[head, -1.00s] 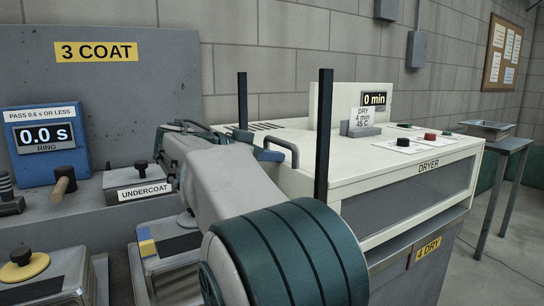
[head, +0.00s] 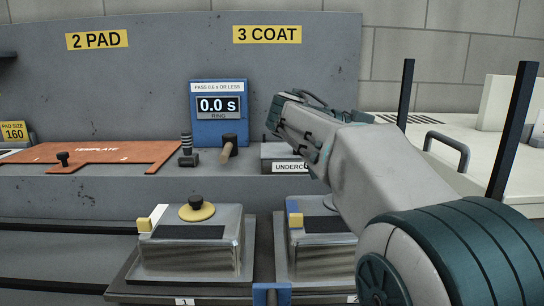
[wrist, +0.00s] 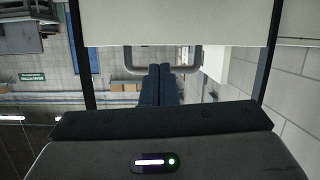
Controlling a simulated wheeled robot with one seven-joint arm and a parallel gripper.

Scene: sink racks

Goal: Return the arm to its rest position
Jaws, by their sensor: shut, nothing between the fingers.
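My arm (head: 365,165) reaches in from the lower right of the head view, and its bent far part lies in front of the back panel and the undercoat block. My gripper (wrist: 159,70) shows in the wrist view with its two dark fingers together and nothing between them. In the head view the fingers are hidden or cannot be made out. In the wrist view a grey handle (wrist: 128,62) lies around or behind the fingertips; I cannot tell whether they touch.
Two dark upright posts (head: 512,130) and a grey handle (head: 462,150) stand by the pale dryer (head: 400,126) on the right. The ring timer (head: 219,112), orange template (head: 95,153) and metal box with a yellow-collared knob (head: 190,245) are left of my arm.

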